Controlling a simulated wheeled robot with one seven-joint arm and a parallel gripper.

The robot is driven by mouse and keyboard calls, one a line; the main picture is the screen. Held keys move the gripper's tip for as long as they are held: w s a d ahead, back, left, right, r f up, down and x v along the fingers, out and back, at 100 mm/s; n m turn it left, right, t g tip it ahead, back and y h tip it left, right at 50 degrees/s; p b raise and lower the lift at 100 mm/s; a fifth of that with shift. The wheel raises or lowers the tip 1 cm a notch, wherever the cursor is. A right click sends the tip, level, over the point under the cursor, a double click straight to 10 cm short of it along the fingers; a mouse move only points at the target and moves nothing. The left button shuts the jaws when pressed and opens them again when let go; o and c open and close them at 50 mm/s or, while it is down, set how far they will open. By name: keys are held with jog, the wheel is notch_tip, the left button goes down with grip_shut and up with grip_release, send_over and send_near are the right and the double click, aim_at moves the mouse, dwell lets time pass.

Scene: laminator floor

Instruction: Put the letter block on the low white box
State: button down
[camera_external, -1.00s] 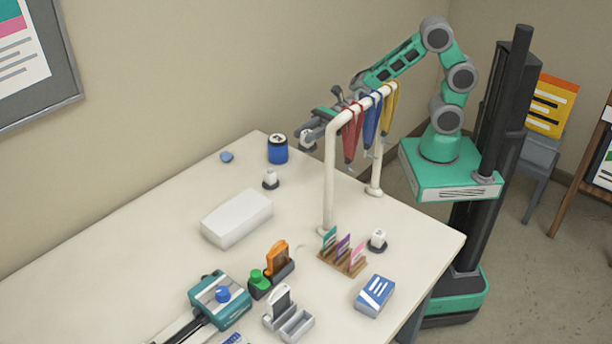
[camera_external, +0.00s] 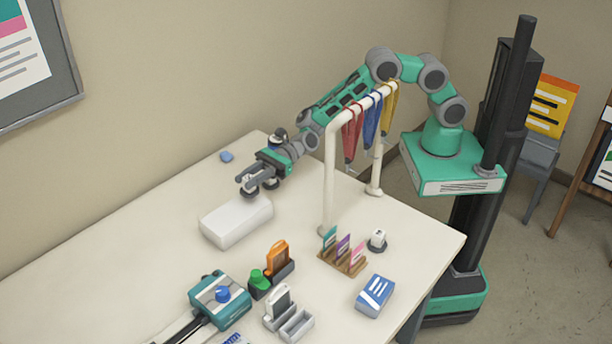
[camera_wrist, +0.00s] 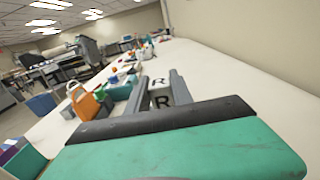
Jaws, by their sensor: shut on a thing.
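The letter block (camera_wrist: 159,101) is white with a black R on the faces that show in the wrist view. It sits between the two grey fingers of my gripper (camera_external: 249,183), which is shut on it. The block is hard to make out in the outside view. My gripper is over the table, at the back edge of the low white box (camera_external: 232,224) in the picture. The top of the box looks bare. I cannot tell how high the block is above it.
A white rack with red, blue and yellow lanyards (camera_external: 352,135) stands beside my arm.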

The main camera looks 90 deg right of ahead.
jog(key=shift+f, duration=1.35)
jog(key=shift+f, duration=0.25)
jog(key=c, duration=1.1)
grip_release()
